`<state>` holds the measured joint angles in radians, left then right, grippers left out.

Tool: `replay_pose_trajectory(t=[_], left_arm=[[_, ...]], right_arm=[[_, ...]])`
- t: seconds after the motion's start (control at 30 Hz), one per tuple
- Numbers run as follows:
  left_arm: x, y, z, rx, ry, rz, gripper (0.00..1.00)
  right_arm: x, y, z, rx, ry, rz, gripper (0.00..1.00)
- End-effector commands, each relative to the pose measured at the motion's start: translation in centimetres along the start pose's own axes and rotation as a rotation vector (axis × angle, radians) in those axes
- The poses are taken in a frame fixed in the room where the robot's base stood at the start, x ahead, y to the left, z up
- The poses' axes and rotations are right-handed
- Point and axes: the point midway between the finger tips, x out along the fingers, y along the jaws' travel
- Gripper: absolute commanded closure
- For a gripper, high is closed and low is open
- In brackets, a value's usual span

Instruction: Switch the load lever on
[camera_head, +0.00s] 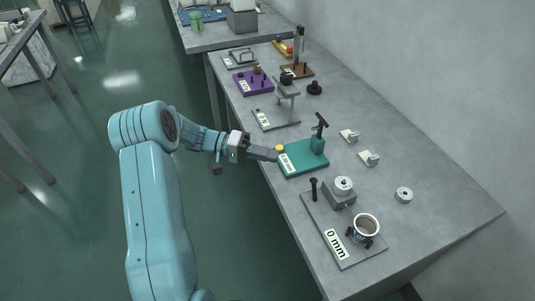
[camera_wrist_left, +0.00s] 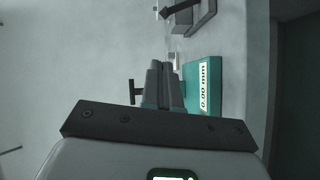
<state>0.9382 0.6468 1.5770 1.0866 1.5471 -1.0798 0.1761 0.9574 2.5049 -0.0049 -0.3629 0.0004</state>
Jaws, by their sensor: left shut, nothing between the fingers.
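A teal station (camera_head: 305,166) with a white display label stands on the grey bench, and a black T-shaped handle (camera_head: 321,125) rises from its upright post. A yellow knob (camera_head: 279,148) sits at the station's near left corner. My left gripper (camera_head: 274,154) is shut and empty, its tips beside the yellow knob; I cannot tell if they touch. In the left wrist view the shut fingers (camera_wrist_left: 165,80) point towards the teal base (camera_wrist_left: 201,75), whose label reads 0.00 mm. The black T-handle (camera_wrist_left: 137,92) shows left of the fingers. I cannot tell which part is the load lever. My right gripper is not in view.
A grey plate (camera_head: 318,221) with a black upright peg (camera_head: 314,188), a metal block and a cup (camera_head: 366,228) stands nearer. A grey stand (camera_head: 287,92) and a purple station (camera_head: 253,84) stand farther back. Small white parts (camera_head: 369,158) lie to the right.

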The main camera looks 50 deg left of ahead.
Motion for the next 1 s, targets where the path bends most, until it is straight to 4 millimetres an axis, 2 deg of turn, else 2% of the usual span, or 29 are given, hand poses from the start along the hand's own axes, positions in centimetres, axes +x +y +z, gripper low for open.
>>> replay_pose_trajectory(t=[0.03,0.2,0.27,0.4,0.67,1.0], left_arm=[[1.3,0.3,0.1,-0.003,-0.005,0.002,1.00],[5.2,0.3,0.1,-0.003,-0.005,0.002,1.00],[6.5,0.3,0.1,-0.002,-0.005,0.002,1.00],[8.1,0.3,1.6,-0.004,-0.003,0.000,1.00],[9.3,0.1,2.9,-0.001,-0.002,0.000,1.00],[9.3,0.0,2.9,0.000,-0.001,-0.001,1.00]], right_arm=[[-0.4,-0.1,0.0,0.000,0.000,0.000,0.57],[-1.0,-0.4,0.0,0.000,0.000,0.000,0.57],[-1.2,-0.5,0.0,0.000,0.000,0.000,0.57],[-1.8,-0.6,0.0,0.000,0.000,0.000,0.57],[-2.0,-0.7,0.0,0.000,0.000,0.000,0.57],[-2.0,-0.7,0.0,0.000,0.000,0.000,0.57]])
